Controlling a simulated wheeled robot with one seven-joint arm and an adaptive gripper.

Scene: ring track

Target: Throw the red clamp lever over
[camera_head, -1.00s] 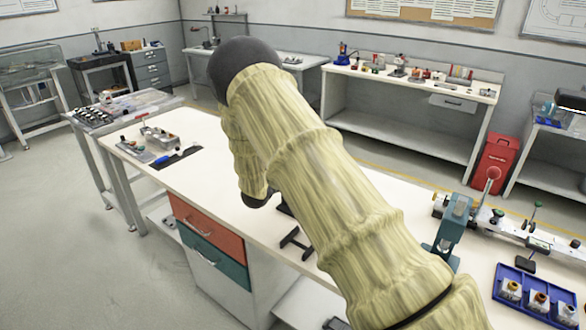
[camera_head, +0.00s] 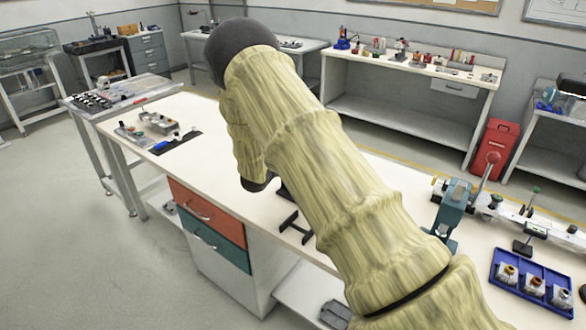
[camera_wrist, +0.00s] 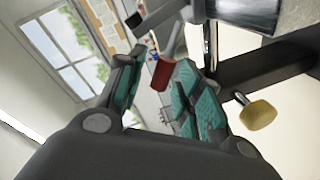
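In the wrist view, a red lever grip (camera_wrist: 162,74) on a pale metal shank shows between the fingers of my open gripper (camera_wrist: 160,88). Its pads are teal; contact with the grip cannot be told. The shank runs up towards grey metal parts. In the head view, my arm hides the gripper. I cannot tell whether this is the same lever.
The long white bench (camera_head: 225,158) crosses the view. A blue tray (camera_head: 502,278) with several small parts lies at right, near a rail fixture (camera_head: 530,212). A dark stand (camera_head: 294,226) is beside my arm. In the wrist view, a yellow knob (camera_wrist: 258,115) is right of the fingers.

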